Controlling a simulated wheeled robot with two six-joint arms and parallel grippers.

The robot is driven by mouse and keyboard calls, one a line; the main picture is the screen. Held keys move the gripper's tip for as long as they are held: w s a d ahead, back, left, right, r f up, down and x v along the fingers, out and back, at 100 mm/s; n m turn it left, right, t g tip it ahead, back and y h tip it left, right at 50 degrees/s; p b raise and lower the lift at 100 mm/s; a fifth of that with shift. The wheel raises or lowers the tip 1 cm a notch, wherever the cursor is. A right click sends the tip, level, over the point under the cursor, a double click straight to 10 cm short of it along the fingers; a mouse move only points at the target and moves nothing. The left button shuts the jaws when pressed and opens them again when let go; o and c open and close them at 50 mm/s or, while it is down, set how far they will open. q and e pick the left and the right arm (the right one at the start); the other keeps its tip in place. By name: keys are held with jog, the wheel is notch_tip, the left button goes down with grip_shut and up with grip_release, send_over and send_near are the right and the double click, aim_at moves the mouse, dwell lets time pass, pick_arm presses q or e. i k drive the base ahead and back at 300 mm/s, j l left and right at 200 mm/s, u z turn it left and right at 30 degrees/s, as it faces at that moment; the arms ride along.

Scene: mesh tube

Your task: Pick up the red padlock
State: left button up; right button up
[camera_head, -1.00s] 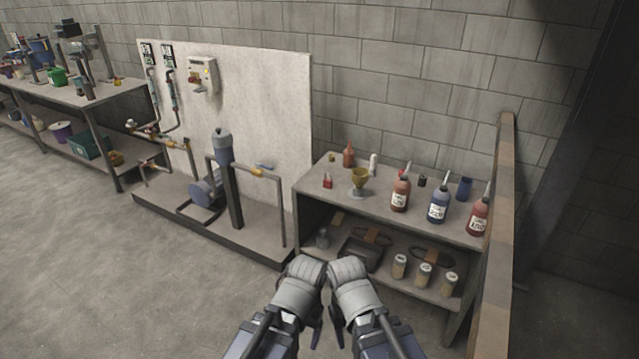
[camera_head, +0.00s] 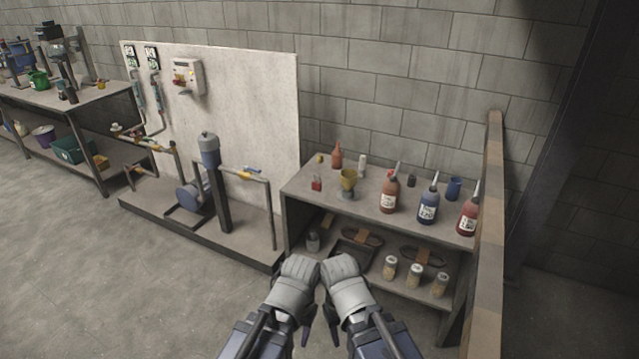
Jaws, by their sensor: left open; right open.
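The small red padlock (camera_head: 317,184) stands on the top of the shelf table (camera_head: 402,227), near its left end. It is just left of a yellow funnel-like cup (camera_head: 347,181). My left gripper (camera_head: 306,338) and my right gripper (camera_head: 333,333) are side by side at the bottom middle, in front of the shelf table and well short of the padlock. Both are open and empty, with their fingers pointing down and partly hidden behind my wrists.
Several bottles, including a blue one (camera_head: 428,207), stand along the tabletop. Jars (camera_head: 390,267) and a tray sit on the lower shelf. A wooden post (camera_head: 489,220) stands at the right end. A pump rig (camera_head: 207,175) is at left; floor is free in front.

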aim_at(316, 185)
jog(key=i+l, duration=0.2)
jog(key=i, duration=0.25)
jog(key=i+l+z, duration=0.15)
jog(key=i, duration=0.3)
jog(key=i+l, duration=0.15)
jog(key=i, duration=0.3)
jog(key=k+z, duration=0.05)
